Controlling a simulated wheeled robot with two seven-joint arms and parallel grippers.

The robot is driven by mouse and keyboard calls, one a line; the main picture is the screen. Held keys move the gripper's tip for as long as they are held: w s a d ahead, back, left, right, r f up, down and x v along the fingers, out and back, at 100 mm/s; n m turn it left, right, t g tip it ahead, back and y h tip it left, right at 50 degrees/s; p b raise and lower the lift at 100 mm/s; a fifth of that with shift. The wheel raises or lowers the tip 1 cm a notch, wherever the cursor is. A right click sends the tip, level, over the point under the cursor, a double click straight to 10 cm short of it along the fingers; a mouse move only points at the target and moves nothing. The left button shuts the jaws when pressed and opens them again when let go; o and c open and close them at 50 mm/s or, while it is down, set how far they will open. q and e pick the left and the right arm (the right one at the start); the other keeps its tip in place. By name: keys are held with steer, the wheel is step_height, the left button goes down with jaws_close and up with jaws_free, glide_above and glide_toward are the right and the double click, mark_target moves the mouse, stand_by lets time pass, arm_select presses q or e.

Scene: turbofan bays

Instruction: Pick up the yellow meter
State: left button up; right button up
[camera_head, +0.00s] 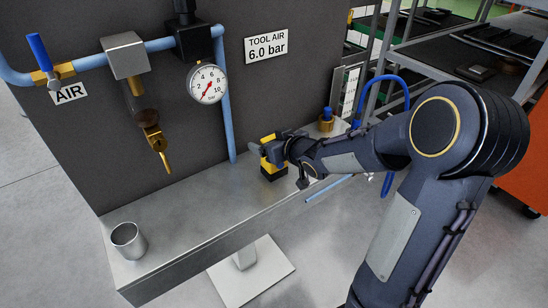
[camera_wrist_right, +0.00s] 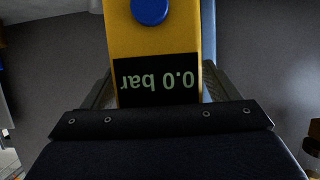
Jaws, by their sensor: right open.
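The yellow meter (camera_head: 267,164) stands upright on the metal shelf (camera_head: 190,205), near its right part. In the right wrist view the meter (camera_wrist_right: 155,38) fills the upper middle, with a blue round button and a dark display reading 0.0 bar upside down. My right gripper (camera_head: 274,151) is at the meter. Its open fingers (camera_wrist_right: 158,88) lie on either side of the meter's body, which sits between them. The gripper hides part of the meter in the head view. My left gripper is not in view.
A metal cup (camera_head: 128,240) stands at the shelf's left end. A brass fitting (camera_head: 326,122) with a blue top stands right of the meter. Above are a round pressure gauge (camera_head: 207,84) and blue air pipes on the dark panel. The shelf between cup and meter is clear.

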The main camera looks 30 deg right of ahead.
steer(key=c, duration=1.2)
steer(key=shift+o, duration=0.2)
steer(key=shift+r, duration=0.1)
